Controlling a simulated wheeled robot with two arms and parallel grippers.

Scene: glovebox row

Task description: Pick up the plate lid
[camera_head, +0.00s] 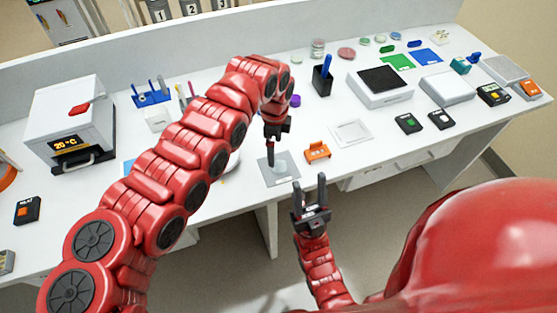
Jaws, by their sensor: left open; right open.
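A small pale, translucent piece (281,168), which may be the plate lid, lies on a grey mat (291,179) near the bench's front edge. I cannot tell its exact shape. My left gripper (271,162) is open and points down over the mat, just left of the pale piece. Its fingers are seen nearly edge-on, and I cannot tell whether they touch anything. My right gripper (309,185) is open and empty, fingers pointing up, in front of the bench edge and below the mat in the picture.
An orange holder (317,151) and a flat white frame (351,132) lie right of the mat. A black pen cup (322,80) and a scale-like device (380,87) stand behind. A white heater box (68,120) reads 20 °C. My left arm hides part of the bench.

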